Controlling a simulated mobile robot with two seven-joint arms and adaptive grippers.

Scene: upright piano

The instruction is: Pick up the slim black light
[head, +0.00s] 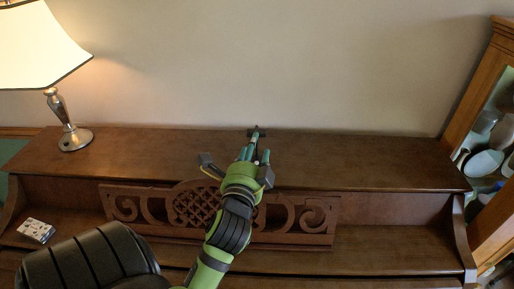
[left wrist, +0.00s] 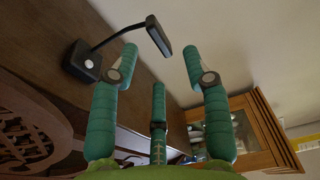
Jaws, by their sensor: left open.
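The slim black light shows whole in the left wrist view (left wrist: 159,37), with a thin bent neck and a small square base (left wrist: 82,62) on the brown piano top. In the head view only a small dark part of the light (head: 256,132) shows at the back of the piano top, past my gripper. My left gripper (head: 253,155) reaches over the piano toward it. In the left wrist view its green fingers (left wrist: 160,70) are spread and empty, with the light's head beyond and between the upper tips. My right gripper is not in view.
A lit table lamp (head: 62,110) stands at the left end of the piano top (head: 350,160). A carved music desk (head: 125,205) is below the gripper. A small patterned box (head: 36,230) lies at lower left. A glass cabinet (head: 490,150) stands at right. The right piano top is clear.

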